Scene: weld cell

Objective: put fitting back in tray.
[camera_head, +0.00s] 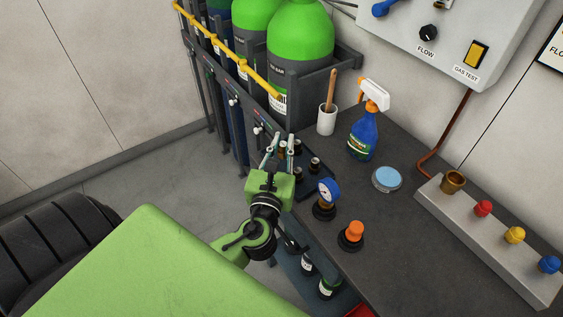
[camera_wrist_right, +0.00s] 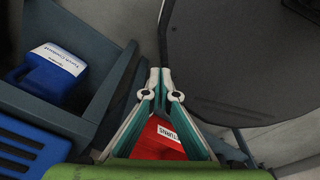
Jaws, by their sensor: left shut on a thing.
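My left gripper (camera_head: 280,146) shows in the head view, at the near edge of the dark bench beside the tray. It is shut on a fitting (camera_head: 282,154), a small brownish piece mostly hidden between the fingers. The dark tray (camera_head: 318,188) lies on the bench just right of the gripper and is partly hidden by it. Several small dark fittings (camera_head: 315,164) stand in it. Whether the held fitting touches the tray I cannot tell. My right gripper (camera_wrist_right: 160,82) shows only in the right wrist view, its fingertips together with nothing seen between them.
A pressure gauge (camera_head: 328,191) and an orange-capped piece (camera_head: 351,234) stand close to the tray. Behind are a cup (camera_head: 327,118), a spray bottle (camera_head: 363,138) and a round tin (camera_head: 387,179). Below the right gripper is a red bin (camera_wrist_right: 158,140); a blue jug (camera_wrist_right: 50,72) is left.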

